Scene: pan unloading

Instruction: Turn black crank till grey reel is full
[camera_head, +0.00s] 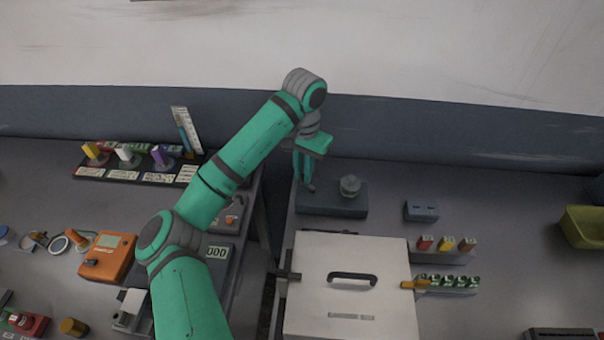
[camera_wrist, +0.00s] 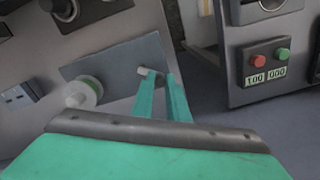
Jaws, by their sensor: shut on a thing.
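The grey reel (camera_head: 350,186) stands on a dark flat base (camera_head: 332,206) on the right table, behind the white box. My gripper (camera_head: 306,182) points down at the left end of the base. In the wrist view my gripper (camera_wrist: 160,80) is shut on a small crank handle (camera_wrist: 147,71). The fingers hide most of the crank, and its black colour is not clear.
A white box (camera_head: 345,315) with a black handle stands in front of the base. A small blue-grey block (camera_head: 421,211) and a rack of coloured pieces (camera_head: 446,256) are to the right. A gap separates the two tables. A two-button box (camera_wrist: 267,62) shows in the wrist view.

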